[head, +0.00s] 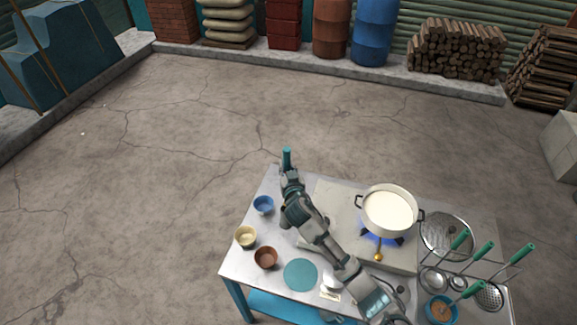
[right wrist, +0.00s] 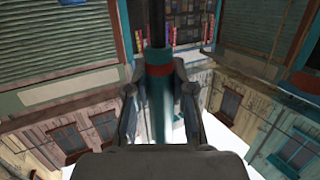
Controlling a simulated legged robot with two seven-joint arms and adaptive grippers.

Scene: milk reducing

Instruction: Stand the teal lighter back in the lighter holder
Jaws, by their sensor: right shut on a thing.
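The teal lighter (head: 287,156) is held in my right gripper (head: 288,172), at the back left corner of the table in the head view. Its teal end sticks out beyond the fingers. In the right wrist view the lighter (right wrist: 158,105) stands lengthwise between the two fingers (right wrist: 158,82), with a red band and a dark rod running to the top edge. The fingers are shut on it. I cannot make out the lighter holder in either view; my arm covers part of the tabletop. My left gripper is not in view.
A white pot (head: 389,212) of milk sits on the stove (head: 330,200) over a blue flame. Blue (head: 263,205), cream (head: 245,237) and brown (head: 265,257) bowls and a teal disc (head: 300,275) lie left of my arm. A utensil rack (head: 497,262) stands at the right.

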